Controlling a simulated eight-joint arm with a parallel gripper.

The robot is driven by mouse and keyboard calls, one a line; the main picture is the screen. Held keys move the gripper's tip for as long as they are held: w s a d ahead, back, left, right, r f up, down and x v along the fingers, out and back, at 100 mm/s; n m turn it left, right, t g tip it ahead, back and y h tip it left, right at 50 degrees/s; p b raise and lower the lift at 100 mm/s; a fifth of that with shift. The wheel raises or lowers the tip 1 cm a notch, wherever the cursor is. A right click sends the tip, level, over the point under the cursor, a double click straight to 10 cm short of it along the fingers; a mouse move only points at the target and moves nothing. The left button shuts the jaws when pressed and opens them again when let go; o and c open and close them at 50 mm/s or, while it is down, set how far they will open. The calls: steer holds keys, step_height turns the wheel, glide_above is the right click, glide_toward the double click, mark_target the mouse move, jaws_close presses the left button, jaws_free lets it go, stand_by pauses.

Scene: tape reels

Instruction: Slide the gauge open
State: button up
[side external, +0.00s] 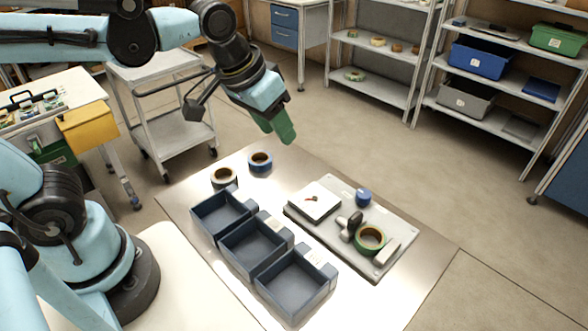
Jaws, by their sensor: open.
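The gauge appears to be the light grey board (335,190) on the right half of the table, though I cannot be sure which part slides. On it are a black and grey handle-like piece (350,226), a green tape reel (369,240), a white block (387,251) at the right end, a blue knob (363,197) and a white square plate (314,201) with a small brown item. The green reel lies between the handle piece and the white block. My gripper (281,131), with green fingers, is open and empty in the air, above and left of the board, touching nothing.
Three dark blue bins (255,243) stand in a row along the table's near left side. A tan-cored grey reel (224,177) and a blue reel (260,162) lie at the far left of the metal table (420,240). Carts and shelves stand behind.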

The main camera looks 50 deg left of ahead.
steer(key=w+d+g, duration=0.2)
steer(key=w+d, duration=0.1)
steer(key=d, duration=0.4)
steer(key=g, duration=0.3)
glide_toward(356, 215)
steer(key=shift+y, duration=0.4)
steer(key=f, duration=0.8)
steer(key=shift+s+d+f, duration=0.15)
steer(key=shift+d+f, duration=0.15)
steer(key=shift+d, duration=0.05)
jaws_close()
